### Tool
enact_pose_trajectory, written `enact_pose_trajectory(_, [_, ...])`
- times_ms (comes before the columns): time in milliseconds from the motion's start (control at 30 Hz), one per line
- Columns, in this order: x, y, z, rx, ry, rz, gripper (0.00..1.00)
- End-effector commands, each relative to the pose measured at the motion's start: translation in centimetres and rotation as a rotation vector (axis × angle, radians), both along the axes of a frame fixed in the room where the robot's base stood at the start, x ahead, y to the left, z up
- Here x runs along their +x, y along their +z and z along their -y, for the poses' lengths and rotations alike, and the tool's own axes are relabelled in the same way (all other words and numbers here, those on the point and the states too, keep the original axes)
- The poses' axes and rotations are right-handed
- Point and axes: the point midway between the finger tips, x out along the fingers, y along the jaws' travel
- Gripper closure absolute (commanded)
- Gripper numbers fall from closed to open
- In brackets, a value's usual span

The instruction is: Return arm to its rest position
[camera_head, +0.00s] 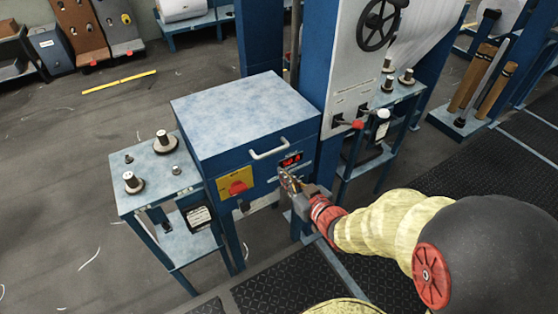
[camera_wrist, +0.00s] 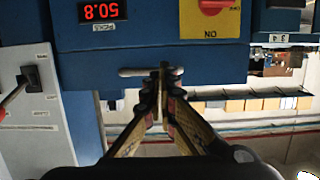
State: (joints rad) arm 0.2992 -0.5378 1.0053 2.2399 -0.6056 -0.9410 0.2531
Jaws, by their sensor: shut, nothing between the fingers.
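My gripper (camera_head: 290,182) is in front of the blue control cabinet (camera_head: 245,120), just below its red digit display (camera_head: 290,160). In the wrist view my gripper's fingertips (camera_wrist: 163,72) are together, with nothing seen between them. There the fingertips overlap the pale handle (camera_wrist: 135,71) in the picture; I cannot tell whether they touch it. The handle (camera_head: 268,149) also shows in the head view, on the cabinet's front near the top. My arm reaches in from the lower right.
A red knob (camera_head: 237,187) on a yellow plate is left of my gripper. A side table (camera_head: 150,190) with metal spools stands left of the cabinet. A loom panel with a black handwheel (camera_head: 381,22) and a red-tipped lever (camera_head: 357,125) is to the right. Open floor (camera_head: 60,180) lies at left.

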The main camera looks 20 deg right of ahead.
Motion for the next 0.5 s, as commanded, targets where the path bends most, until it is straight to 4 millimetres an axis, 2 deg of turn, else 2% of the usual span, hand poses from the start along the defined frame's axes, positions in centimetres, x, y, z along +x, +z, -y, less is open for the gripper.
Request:
enact_pose_trajectory(200, [-1.6,-0.8,0.3,-0.001,0.000,0.001,1.00])
enact_pose_trajectory(500, [-1.9,-1.5,0.5,-0.015,-0.001,-0.016,1.00])
